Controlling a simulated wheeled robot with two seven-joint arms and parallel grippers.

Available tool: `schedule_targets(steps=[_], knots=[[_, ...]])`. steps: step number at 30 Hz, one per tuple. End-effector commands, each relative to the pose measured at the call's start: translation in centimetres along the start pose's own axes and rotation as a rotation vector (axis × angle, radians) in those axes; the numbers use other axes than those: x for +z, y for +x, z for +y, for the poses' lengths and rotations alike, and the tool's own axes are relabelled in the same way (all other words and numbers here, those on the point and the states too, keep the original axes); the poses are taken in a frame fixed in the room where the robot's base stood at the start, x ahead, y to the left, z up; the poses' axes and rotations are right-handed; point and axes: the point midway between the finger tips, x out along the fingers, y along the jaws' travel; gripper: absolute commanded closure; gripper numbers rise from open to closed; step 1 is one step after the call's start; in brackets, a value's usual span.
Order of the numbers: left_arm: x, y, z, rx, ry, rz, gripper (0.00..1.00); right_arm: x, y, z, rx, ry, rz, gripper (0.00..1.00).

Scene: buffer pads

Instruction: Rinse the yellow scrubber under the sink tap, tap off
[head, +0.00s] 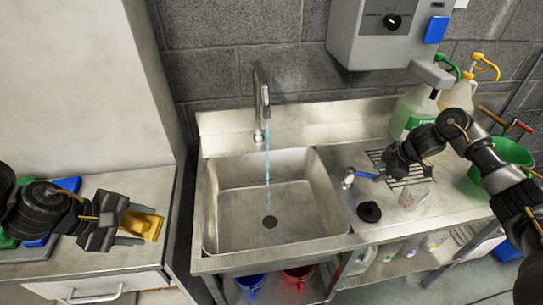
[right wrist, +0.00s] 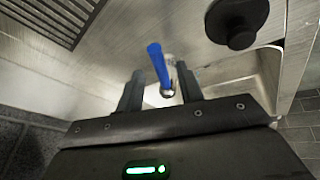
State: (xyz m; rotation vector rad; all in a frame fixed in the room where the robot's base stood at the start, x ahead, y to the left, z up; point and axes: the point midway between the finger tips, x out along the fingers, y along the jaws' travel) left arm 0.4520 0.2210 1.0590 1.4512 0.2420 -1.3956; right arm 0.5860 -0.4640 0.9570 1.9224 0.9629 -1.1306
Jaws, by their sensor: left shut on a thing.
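The yellow scrubber (head: 153,226) is at the left in the head view, over the counter beside the sink. My left gripper (head: 128,222) is shut on it. The sink (head: 228,172) is in the middle, and a blue stream of water (head: 267,178) falls from the tap (head: 261,108) into its basin. The tap's blue lever (head: 366,175) is on the worktop right of the sink. My right gripper (head: 388,167) is close to the lever. In the right wrist view, the blue lever (right wrist: 159,63) shows between the open fingers (right wrist: 160,88), with gaps on both sides.
Pump bottles (head: 411,112) and a green bucket (head: 507,160) are further right. A tall cabinet (head: 95,90) stands left of the sink.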

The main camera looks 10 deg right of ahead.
Motion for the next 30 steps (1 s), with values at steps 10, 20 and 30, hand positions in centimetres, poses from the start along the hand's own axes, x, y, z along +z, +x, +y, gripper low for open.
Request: schedule_targets(steps=[10, 20, 30], knots=[[0.1, -0.3, 0.2, 0.001, 0.000, 0.000, 0.83, 0.0, 1.8, 0.1, 0.002, 0.000, -0.001, 0.63], [0.1, -0.3, 0.2, 0.001, 0.000, 0.000, 0.83, 0.0, 1.8, 0.1, 0.002, 0.000, -0.001, 0.84], [0.1, -0.3, 0.2, 0.001, 0.000, 0.000, 0.83, 0.0, 1.8, 0.1, 0.002, 0.000, -0.001, 1.00]])
